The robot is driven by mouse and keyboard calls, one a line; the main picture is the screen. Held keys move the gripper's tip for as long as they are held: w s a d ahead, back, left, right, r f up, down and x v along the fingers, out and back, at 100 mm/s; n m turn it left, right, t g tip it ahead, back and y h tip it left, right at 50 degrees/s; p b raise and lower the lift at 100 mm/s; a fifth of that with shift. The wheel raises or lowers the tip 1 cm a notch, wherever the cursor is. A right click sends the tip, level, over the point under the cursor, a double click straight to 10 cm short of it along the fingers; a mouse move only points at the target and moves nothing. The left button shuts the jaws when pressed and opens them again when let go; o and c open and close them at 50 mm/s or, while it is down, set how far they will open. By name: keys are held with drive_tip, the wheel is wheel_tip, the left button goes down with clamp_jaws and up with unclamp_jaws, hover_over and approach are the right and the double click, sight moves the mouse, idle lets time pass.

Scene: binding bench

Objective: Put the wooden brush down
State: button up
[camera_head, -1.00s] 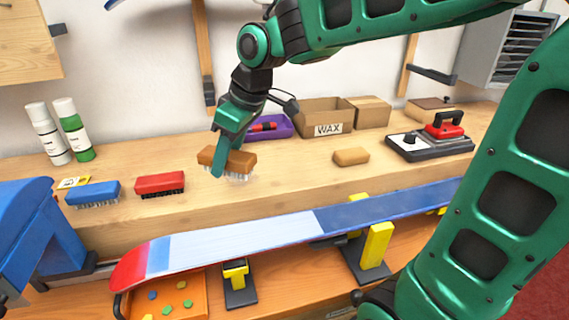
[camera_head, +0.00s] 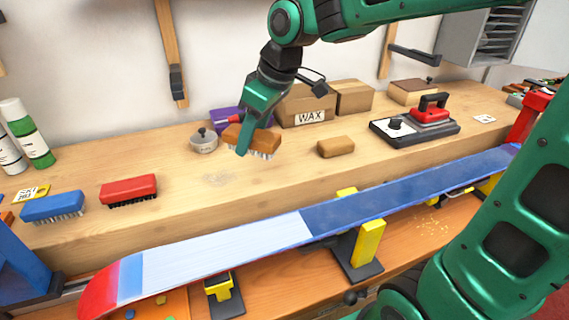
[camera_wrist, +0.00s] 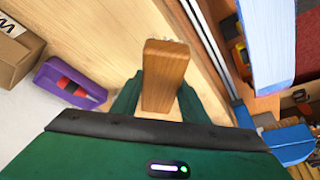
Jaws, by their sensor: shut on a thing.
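The wooden brush (camera_head: 251,141) has a brown block and pale bristles facing down. My gripper (camera_head: 246,138) is shut on it, with a green finger across its near side. In the head view the brush appears above the rear shelf of the bench (camera_head: 200,190), bristles apparently clear of the wood; the exact gap is hard to tell. The wrist view shows the brush's wooden block (camera_wrist: 165,75) between the two green fingers (camera_wrist: 157,100).
A red brush (camera_head: 128,189) and a blue brush (camera_head: 53,207) lie to the left. A tan block (camera_head: 336,147) lies right. The ski (camera_head: 300,225) runs in front. Bare wood lies between the red brush and tin.

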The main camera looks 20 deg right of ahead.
hover_over(277, 162)
drive_tip(key=s+d, duration=0.1)
wheel_tip(277, 162, down, 7)
drive_tip(key=shift+f, duration=2)
drive_tip(key=shift+f, duration=0.1)
drive_tip(key=o, duration=1.5)
drive_tip(key=shift+c, duration=0.2)
drive_tip(key=v, duration=1.2)
